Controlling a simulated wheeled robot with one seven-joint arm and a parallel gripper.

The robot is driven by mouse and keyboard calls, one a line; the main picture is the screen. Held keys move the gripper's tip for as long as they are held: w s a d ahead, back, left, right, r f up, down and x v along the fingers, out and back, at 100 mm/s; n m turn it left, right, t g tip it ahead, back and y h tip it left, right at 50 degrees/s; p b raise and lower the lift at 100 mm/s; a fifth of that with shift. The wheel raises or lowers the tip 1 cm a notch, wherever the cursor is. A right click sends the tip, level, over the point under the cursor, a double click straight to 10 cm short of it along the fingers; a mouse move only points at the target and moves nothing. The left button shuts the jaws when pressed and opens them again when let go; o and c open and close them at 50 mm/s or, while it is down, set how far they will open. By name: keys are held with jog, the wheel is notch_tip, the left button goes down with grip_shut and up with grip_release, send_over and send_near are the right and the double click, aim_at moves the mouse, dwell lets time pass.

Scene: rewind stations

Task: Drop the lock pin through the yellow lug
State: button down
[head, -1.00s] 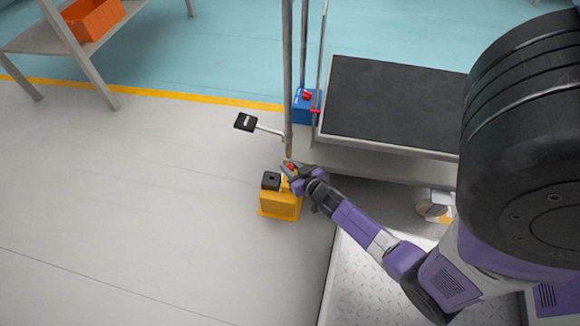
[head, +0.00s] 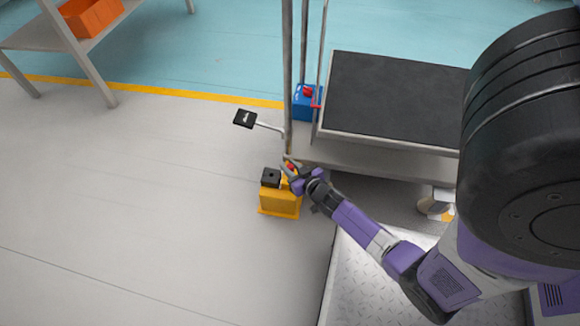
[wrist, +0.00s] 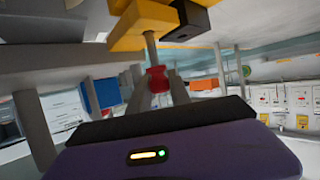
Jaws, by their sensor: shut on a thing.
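The lock pin has a red knob (wrist: 157,79) and a metal shaft (wrist: 151,48). My gripper (wrist: 159,88) is shut on the red knob, one finger on each side. The shaft runs from the knob to the yellow lug (wrist: 139,24), with a black block (wrist: 184,24) beside it. The shaft's far end is hidden at the lug, so I cannot tell how deep it sits. In the head view my gripper (head: 293,172) is at the upper right of the yellow block (head: 279,203). A bit of red shows between the fingers.
A trolley with a dark deck (head: 395,100) stands to the right, with metal poles (head: 287,75) at its left end. A black pedal (head: 245,118) sticks out left of the poles. A blue box (head: 305,103) sits behind. The floor at left is clear.

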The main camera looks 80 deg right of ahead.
jog(key=shift+f+b, duration=1.9)
jog(key=shift+f, duration=0.35)
jog(key=c, duration=1.1)
grip_release()
jog(key=shift+r, duration=0.1)
jog(key=p+v, duration=0.3)
jog(key=v, duration=0.4)
jog(key=shift+s+a, duration=0.25)
jog(key=shift+r, duration=0.15)
